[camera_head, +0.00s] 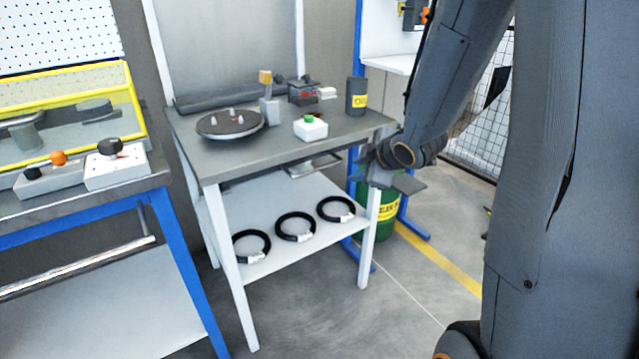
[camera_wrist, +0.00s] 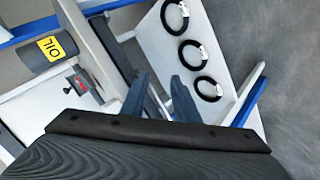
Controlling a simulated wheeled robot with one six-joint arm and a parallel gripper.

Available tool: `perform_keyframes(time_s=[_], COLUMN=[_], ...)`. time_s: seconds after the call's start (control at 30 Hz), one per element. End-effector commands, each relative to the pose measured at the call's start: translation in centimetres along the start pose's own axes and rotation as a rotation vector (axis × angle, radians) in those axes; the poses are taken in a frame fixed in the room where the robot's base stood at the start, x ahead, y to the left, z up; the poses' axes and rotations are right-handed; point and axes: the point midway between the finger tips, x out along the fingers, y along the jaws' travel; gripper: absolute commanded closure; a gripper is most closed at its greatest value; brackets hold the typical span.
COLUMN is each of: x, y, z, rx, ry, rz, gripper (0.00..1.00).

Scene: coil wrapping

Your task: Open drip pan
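What looks like the drip pan (camera_head: 313,165) is a shallow metal tray hung under the workbench top (camera_head: 225,165), at its front edge in the head view. It protrudes only slightly, and most of it is hidden under the top. My gripper (camera_head: 388,183) is at the right front corner of the bench, to the right of the pan and apart from it. The wrist view shows its two fingers (camera_wrist: 160,92) apart with nothing between them. I cannot make out the pan clearly in the wrist view.
Several black coils (camera_head: 294,227) lie on the lower shelf. A turntable (camera_head: 230,124), a green-button box (camera_head: 310,128) and an oil can (camera_head: 356,97) stand on the top. A green drum (camera_head: 377,218) stands behind the right leg. The floor in front is clear.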

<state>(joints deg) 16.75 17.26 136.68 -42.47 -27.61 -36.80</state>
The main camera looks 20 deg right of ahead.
Motion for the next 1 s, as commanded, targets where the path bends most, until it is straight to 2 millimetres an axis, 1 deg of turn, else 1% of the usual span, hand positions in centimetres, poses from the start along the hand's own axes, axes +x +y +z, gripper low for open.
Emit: perform_keyframes(time_s=[0.03,0.13,0.23,0.3,0.4,0.53,0.63,1.0], x=[2.3,4.2,4.9,4.9,4.5,4.0,4.3,8.3], y=[0.1,0.5,0.1,-0.3,-0.9,-1.3,-1.3,-1.0], z=[0.5,-0.4,-1.2,-1.6,-2.0,-2.4,-3.0,-6.6], rx=[-0.100,-0.305,-0.466,-0.550,-0.630,-0.677,-0.689,-0.686], ry=[0.078,0.253,0.409,0.500,0.596,0.661,0.676,0.676], rz=[0.035,0.112,0.186,0.232,0.285,0.323,0.331,0.329], gripper=[0.72,0.72,0.72,0.72,0.72,0.72,0.72,0.72])
